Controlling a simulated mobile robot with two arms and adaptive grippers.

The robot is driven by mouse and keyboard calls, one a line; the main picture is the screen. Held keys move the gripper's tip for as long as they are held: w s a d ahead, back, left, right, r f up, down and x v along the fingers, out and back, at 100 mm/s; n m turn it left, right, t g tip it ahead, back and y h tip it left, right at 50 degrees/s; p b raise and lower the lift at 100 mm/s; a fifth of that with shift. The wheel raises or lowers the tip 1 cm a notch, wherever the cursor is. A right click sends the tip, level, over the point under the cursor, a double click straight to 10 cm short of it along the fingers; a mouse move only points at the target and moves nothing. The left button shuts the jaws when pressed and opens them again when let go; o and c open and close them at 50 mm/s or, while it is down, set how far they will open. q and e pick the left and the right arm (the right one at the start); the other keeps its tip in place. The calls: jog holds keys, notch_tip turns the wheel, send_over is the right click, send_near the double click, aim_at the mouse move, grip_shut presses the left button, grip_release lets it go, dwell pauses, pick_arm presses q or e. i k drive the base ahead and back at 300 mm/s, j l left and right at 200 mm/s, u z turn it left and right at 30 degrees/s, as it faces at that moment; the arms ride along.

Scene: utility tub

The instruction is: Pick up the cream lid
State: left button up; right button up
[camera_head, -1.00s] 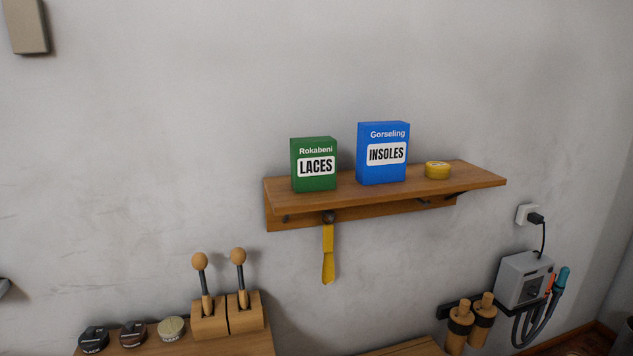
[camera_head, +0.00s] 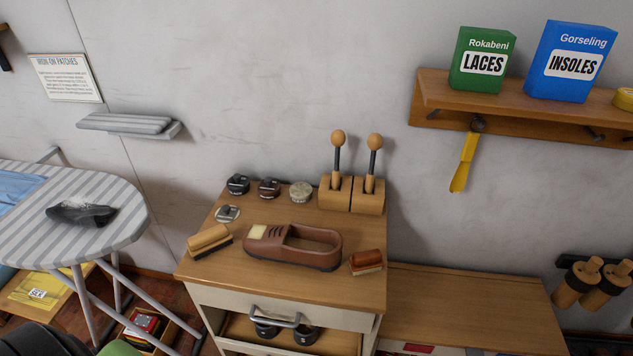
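A round cream-topped tin (camera_head: 301,192) stands on the wooden top of a cabinet (camera_head: 290,281), at the right end of a short row of tins. Its cream top is the only cream lid I can make out, and it seems to sit on the tin. A small round grey-and-white piece (camera_head: 228,213) lies in front of the row; I cannot tell if it is a loose lid. Neither of my grippers is in view.
A black tin (camera_head: 238,184) and a brown tin (camera_head: 269,187) stand left of the cream one. Wooden blocks with ball-topped levers (camera_head: 351,194) stand close on its right. A brown shoe (camera_head: 293,246), a brush (camera_head: 209,241) and a small red-brown brush (camera_head: 366,262) lie in front.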

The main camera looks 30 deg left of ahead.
aim_at(227, 214)
jog(key=u, duration=1.45)
